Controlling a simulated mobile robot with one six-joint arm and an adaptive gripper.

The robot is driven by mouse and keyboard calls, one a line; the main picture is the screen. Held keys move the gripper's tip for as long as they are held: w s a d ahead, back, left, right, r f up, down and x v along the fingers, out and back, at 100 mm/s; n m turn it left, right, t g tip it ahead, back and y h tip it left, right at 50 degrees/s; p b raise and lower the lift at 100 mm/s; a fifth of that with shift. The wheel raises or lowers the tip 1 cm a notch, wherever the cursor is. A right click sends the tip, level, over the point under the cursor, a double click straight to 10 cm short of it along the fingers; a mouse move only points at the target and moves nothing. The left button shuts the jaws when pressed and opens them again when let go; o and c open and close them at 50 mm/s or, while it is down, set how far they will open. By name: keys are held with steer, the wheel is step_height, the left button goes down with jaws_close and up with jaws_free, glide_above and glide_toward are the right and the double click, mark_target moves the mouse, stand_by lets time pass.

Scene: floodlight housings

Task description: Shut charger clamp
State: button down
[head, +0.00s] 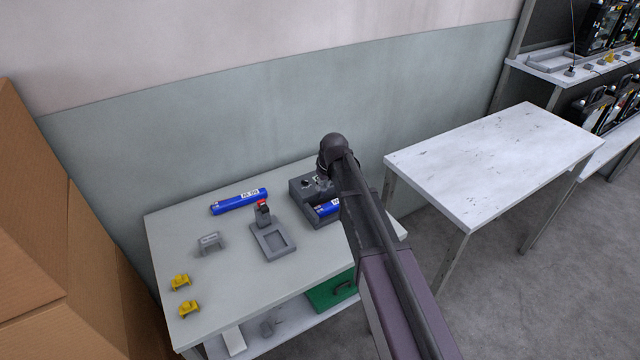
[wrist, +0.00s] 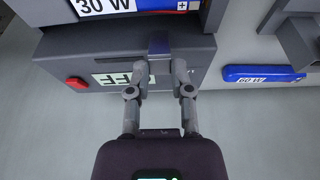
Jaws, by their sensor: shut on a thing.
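The charger (head: 318,217) is a dark grey box near the right end of the grey table, with a blue 30 W battery (head: 326,209) lying in it. In the wrist view the charger (wrist: 215,62) shows a red button and an OFF label, and the battery (wrist: 110,6) is at the top edge. The charger clamp (wrist: 160,45) is a grey-blue tab on the charger's near side. My gripper (wrist: 161,72) is shut on it, one finger on each side. In the head view my arm hides part of the charger, and the clamp's angle is hard to tell.
A second blue battery (head: 239,201), marked 60 W in the wrist view (wrist: 262,74), lies on the table (head: 215,290). A grey fixture (head: 272,241), a small grey bracket (head: 210,243) and two yellow pieces (head: 181,282) stand nearby. A bare white table (head: 490,160) is to the right.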

mark_target(322, 196)
steer(key=s+t+y+b, duration=0.1)
steer(key=b, duration=0.1)
steer(key=s+d+f+t+y+b, duration=0.1)
steer(key=t+b, duration=0.1)
steer(key=shift+s+d+f, duration=0.15)
steer(key=shift+s+f, duration=0.15)
steer(key=t+b, duration=0.1)
steer(key=t+y+b, duration=0.1)
steer(key=b, duration=0.1)
steer(key=shift+s+d+f+y, duration=0.3)
steer(key=shift+s+f, duration=0.05)
steer(key=shift+s, duration=0.05)
steer(key=shift+s+d+t+b, duration=0.1)
steer(key=shift+t+b, duration=0.4)
steer(key=shift+b, duration=0.3)
steer(key=shift+y, duration=0.3)
steer(key=c, duration=0.5)
jaws_free()
